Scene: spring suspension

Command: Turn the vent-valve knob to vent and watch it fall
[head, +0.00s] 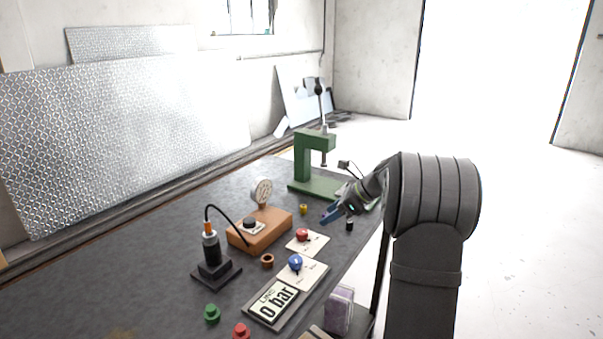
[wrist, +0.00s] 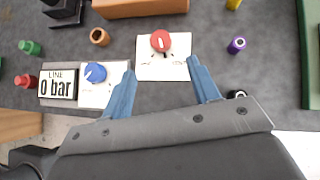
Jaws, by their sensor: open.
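A red knob (head: 303,233) sits on a white plate (head: 318,243) on the dark bench. A blue knob (head: 295,262) sits on a second white plate (head: 311,277) in front of it. I cannot tell by label which is the vent-valve knob. The display (head: 275,301) reads "LINE 0 bar". In the wrist view the red knob (wrist: 160,41) lies just beyond my gripper (wrist: 160,66), whose blue fingers are spread and empty. The blue knob (wrist: 95,72) is left of the left finger. In the head view my gripper (head: 331,214) is above and right of the red knob.
An orange-brown block (head: 262,232) with a gauge (head: 262,190) and black knob stands behind, beside a black cylinder on a base (head: 215,270). A green press (head: 310,165) stands at the back. Several small coloured parts, including a purple one (wrist: 236,45), lie around.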

